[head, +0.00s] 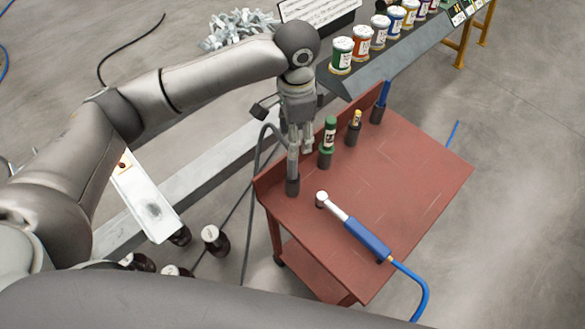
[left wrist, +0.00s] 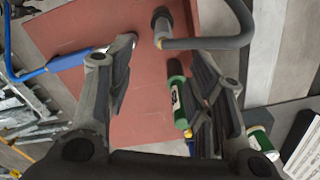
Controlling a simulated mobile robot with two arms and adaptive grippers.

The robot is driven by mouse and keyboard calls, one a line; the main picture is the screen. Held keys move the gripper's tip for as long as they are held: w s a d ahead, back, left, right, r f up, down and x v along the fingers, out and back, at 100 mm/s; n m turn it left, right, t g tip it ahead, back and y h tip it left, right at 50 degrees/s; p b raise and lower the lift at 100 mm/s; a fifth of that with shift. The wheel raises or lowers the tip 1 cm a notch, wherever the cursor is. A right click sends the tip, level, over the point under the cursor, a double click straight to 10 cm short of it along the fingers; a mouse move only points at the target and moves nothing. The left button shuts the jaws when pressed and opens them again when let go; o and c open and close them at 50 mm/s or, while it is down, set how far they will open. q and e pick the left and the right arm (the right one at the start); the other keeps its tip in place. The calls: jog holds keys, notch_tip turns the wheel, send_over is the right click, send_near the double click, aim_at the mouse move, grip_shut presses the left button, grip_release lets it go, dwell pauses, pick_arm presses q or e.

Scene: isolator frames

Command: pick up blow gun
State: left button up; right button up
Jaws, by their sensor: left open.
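The blow gun (head: 367,238) has a blue handle, a silver nozzle and a blue hose. It lies on the red cart top (head: 420,165), its nozzle toward the upper left. In the left wrist view the blow gun (left wrist: 68,61) shows at the left, partly hidden by a finger. My left gripper (head: 301,150) points down over the cart's left side, up and left of the blow gun in the head view. It is open, and in the left wrist view the space between its fingers (left wrist: 163,75) holds nothing gripped. My right gripper is not in view.
A green-labelled tool (head: 329,135), a yellow-topped one (head: 354,122) and a blue one (head: 384,95) stand in dark holders along the cart's back edge. A grey hose (left wrist: 215,42) curves beside the gripper. Several coloured jars (head: 362,42) stand behind. The cart's right side is clear.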

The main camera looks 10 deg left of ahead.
aim_at(292, 158)
pick_arm(q)
notch_tip(292, 158, down, 4)
jog(key=shift+f+p, duration=0.25)
jog(key=shift+p, duration=0.15)
jog(key=f, duration=0.1)
jog(key=f+p, duration=0.1)
jog(key=f, duration=0.1)
jog(key=f+p, duration=0.1)
jog(key=f, duration=0.1)
jog(key=shift+a, duration=0.35)
jog(key=shift+f, duration=0.15)
grip_shut()
